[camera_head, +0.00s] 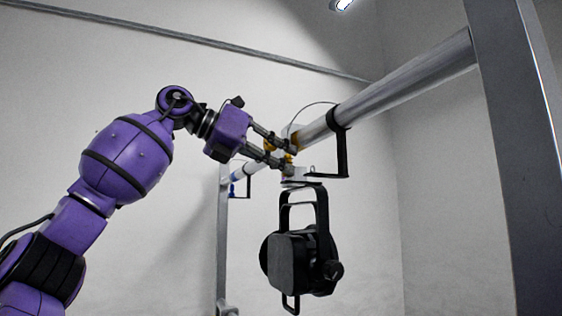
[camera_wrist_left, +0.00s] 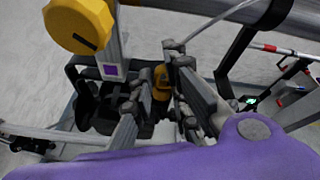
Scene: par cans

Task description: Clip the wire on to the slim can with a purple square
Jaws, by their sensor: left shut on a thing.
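A slim black can (camera_head: 300,255) hangs by its yoke below a horizontal pipe. A purple square (camera_wrist_left: 110,71) shows on the pale clamp above the can in the left wrist view, below a round yellow knob (camera_wrist_left: 78,25). A thin wire (camera_head: 310,105) arches over the pipe; it also shows in the left wrist view (camera_wrist_left: 215,22), running down toward the fingers. My left gripper (camera_head: 288,157) is at the clamp, above the can's yoke. Its fingers (camera_wrist_left: 158,85) are closed around a small yellow piece (camera_wrist_left: 161,82); whether this is the wire's end is unclear. My right gripper is out of view.
The grey pipe (camera_head: 405,83) runs up to a metal post (camera_head: 510,150) at the right. A black L-shaped bracket (camera_head: 342,145) hangs from the pipe just right of the gripper. Another thin post (camera_head: 222,240) stands at the left. Space around the can is clear.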

